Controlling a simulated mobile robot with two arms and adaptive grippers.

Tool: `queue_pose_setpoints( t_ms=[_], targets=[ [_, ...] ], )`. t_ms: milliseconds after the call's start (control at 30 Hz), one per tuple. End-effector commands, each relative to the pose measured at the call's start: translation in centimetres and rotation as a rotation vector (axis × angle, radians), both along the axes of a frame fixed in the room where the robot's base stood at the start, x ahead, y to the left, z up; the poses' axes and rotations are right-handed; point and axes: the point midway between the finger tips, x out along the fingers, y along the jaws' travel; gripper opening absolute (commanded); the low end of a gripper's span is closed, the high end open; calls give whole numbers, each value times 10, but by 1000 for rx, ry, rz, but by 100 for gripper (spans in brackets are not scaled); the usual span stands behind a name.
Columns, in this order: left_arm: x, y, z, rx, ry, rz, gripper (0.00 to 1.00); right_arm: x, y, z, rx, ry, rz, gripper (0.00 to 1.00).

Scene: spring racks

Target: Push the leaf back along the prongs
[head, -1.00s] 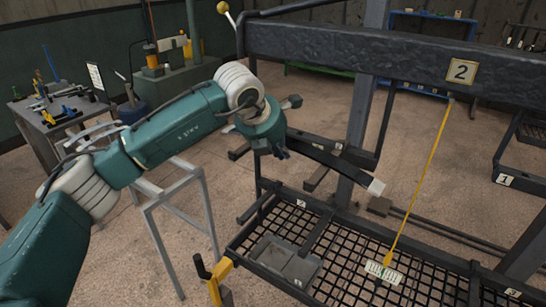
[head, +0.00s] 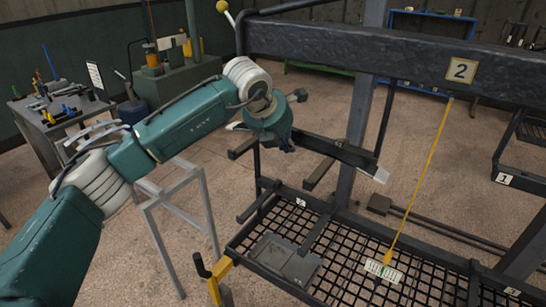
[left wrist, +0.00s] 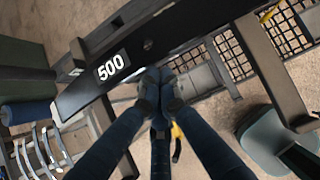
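The leaf (head: 338,150) is a dark, slightly curved flat bar with a pale right end, lying across the prongs (head: 320,173) of the rack in the head view. In the left wrist view the leaf (left wrist: 175,35) is a black bar with a white "500" label. My left gripper (head: 288,148) is at the near side of the leaf, towards its left part. In the left wrist view its fingers (left wrist: 159,82) are together with nothing between them, at the leaf's near edge. They look to be touching it. My right gripper is not in view.
A thick dark beam with a "2" plate (head: 461,71) runs above the leaf. A yellow cord (head: 418,190) hangs from it to a tag (head: 383,271). Below is a mesh tray (head: 345,255); a grey trestle (head: 178,215) stands to the left.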

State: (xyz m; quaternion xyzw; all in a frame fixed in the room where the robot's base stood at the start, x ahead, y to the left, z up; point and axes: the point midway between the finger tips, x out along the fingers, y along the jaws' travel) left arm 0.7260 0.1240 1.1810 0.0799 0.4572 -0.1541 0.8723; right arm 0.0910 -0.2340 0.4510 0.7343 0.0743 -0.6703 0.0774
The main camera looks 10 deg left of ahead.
Motion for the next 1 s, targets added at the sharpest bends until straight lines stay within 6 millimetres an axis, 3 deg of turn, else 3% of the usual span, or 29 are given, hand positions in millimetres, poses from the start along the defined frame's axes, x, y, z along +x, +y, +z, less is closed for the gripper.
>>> queue_pose_setpoints(
  t_ms=[600, 1000],
  targets=[
    [-47, 17, -4, 2, 4, -1, 0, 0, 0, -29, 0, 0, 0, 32],
    [-52, 19, -3, 3, 5, 1, 0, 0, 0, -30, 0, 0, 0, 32]
  ],
)
